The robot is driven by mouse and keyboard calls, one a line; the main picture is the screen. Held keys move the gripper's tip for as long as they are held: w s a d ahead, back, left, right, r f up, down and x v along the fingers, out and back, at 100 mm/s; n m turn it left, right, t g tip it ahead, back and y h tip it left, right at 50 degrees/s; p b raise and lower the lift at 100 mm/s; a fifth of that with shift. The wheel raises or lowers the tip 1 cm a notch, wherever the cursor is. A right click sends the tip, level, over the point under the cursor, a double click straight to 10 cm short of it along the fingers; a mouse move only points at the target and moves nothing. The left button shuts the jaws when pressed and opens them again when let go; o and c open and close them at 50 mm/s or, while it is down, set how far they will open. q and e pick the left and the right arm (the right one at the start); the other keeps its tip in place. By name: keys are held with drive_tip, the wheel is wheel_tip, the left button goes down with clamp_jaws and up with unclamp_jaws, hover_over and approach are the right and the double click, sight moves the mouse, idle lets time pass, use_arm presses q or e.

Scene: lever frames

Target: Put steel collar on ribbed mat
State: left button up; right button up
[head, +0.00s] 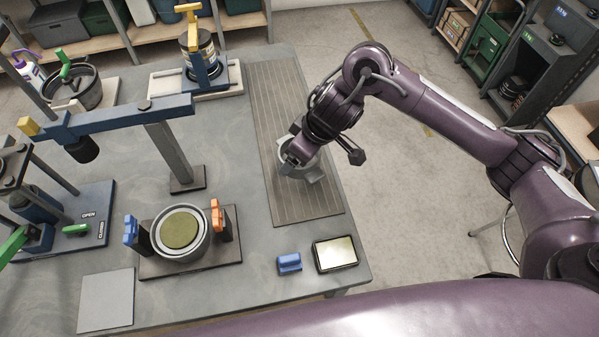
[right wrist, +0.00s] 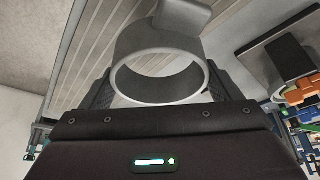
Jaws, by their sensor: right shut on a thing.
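The steel collar (head: 296,169) is a grey ring with a block-like tab. It is in my right gripper (head: 302,158), over the middle part of the ribbed mat (head: 300,205). In the right wrist view the collar (right wrist: 148,50) sits between the two dark fingers, and the mat's ribs (right wrist: 100,45) show behind it. I cannot tell whether the collar touches the mat or is held just above it. The gripper and wrist hide part of the collar in the head view. My left gripper is not in view.
The mat lies along the table's right edge. Near its front end are a blue block (head: 289,263) and a dark-framed tray (head: 335,254). A clamp fixture with a round pot (head: 181,232) stands left of it. A blue lever arm (head: 125,120) on a post rises further left.

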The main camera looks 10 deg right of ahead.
wheel_tip(320, 180, down, 3)
drive_tip(key=shift+w+f, duration=0.1)
drive_tip(key=shift+f+b, duration=0.3)
drive_tip(key=shift+f, duration=1.85)
drive_tip(key=shift+f, duration=0.1)
drive_tip(key=o, duration=1.3)
drive_tip(key=shift+f, duration=0.1)
